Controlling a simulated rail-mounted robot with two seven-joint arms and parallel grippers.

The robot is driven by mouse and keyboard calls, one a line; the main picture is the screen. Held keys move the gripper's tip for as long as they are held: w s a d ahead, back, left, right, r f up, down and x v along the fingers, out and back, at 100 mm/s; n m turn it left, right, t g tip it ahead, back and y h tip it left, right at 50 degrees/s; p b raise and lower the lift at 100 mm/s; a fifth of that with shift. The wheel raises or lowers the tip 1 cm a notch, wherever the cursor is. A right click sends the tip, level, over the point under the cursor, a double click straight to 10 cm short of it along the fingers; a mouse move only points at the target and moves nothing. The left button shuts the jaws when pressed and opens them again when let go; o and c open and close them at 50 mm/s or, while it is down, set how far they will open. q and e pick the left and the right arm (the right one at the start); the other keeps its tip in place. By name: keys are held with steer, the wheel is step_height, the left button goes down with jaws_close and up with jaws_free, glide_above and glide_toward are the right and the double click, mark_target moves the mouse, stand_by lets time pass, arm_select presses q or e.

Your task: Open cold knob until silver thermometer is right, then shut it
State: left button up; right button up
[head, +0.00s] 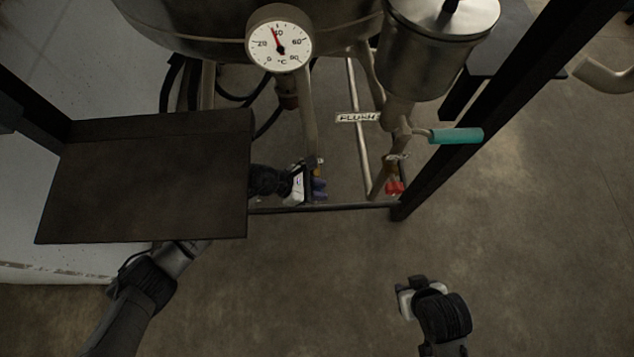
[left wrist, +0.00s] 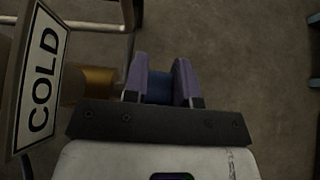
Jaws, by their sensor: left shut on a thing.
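The thermometer (head: 279,38) is a round white dial with a silver-grey rim on the front of the metal vessel. Its red needle points up and slightly left, close to the 40 mark, on a °C scale. The cold knob (head: 320,189) is blue and sits low on the pipe below the dial. My left gripper (head: 310,186) reaches it from the left. In the left wrist view the blue cold knob (left wrist: 159,88) lies between the two purple-looking fingers (left wrist: 160,82), which are shut on it. My right gripper (head: 408,292) hangs low over the floor, away from everything; its fingers are unclear.
A COLD sign (left wrist: 42,82) stands beside the knob. A red knob (head: 395,188) is to its right. A FLUSH label (head: 357,117) and a teal-handled lever (head: 455,136) are above. A dark plate (head: 150,185) covers part of my left arm. A dark frame post (head: 480,110) stands right.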

arm_select(q)
steer(key=shift+f, duration=0.1)
stand_by(0.5)
steer(key=o, duration=0.9)
steer(key=shift+a+r+p, duration=0.15)
steer(key=shift+r+p, duration=0.1)
steer(key=shift+p, duration=0.1)
steer(key=shift+p+v, duration=1.3)
steer(key=shift+v, duration=2.15)
